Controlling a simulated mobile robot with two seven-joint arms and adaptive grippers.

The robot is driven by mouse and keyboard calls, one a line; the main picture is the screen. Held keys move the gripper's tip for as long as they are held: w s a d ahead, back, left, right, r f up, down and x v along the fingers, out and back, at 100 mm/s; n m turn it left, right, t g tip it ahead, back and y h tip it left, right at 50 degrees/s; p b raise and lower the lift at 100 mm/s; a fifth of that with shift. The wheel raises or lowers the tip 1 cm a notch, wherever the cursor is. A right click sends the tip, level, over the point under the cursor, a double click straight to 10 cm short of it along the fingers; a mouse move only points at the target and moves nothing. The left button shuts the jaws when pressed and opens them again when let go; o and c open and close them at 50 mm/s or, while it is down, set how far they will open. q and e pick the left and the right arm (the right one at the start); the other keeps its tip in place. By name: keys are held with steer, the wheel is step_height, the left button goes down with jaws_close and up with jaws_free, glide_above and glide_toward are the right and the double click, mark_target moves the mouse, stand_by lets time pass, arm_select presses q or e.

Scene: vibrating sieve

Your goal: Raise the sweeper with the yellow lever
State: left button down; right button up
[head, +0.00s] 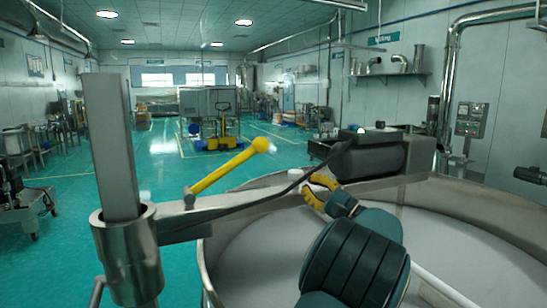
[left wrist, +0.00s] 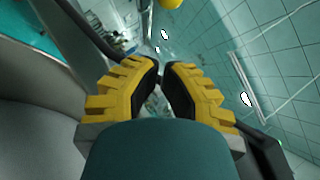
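The yellow lever (head: 222,171) slants up to the right from the metal beam of the sweeper (head: 237,205) and ends in a yellow ball knob (head: 260,145). The beam runs from a steel column on the left toward a dark motor box (head: 375,158) above the sieve. My left gripper (head: 306,190), with yellow fingers, is beside the beam, right of and below the knob, apart from the lever. The knob (left wrist: 170,3) shows cut off at that view's top edge. My right gripper is not in view.
The large round sieve pan (head: 480,208) with its raised metal rim lies below and right of my left arm. A black cable (head: 255,205) runs along the beam. The steel column (head: 125,240) stands at left. Open air surrounds the lever's knob.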

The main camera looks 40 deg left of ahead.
arm_select(q)
steer(key=x, duration=1)
steer(key=shift+a+f+b, duration=0.1)
steer(key=shift+b, duration=0.25)
steer(key=shift+s+a+r, duration=0.45)
steer(key=shift+s+r, duration=0.1)
steer(key=shift+r, duration=0.1)
steer(key=shift+s+a+r, duration=0.4)
steer(key=shift+s+r, duration=0.2)
steer(key=shift+r, duration=0.1)
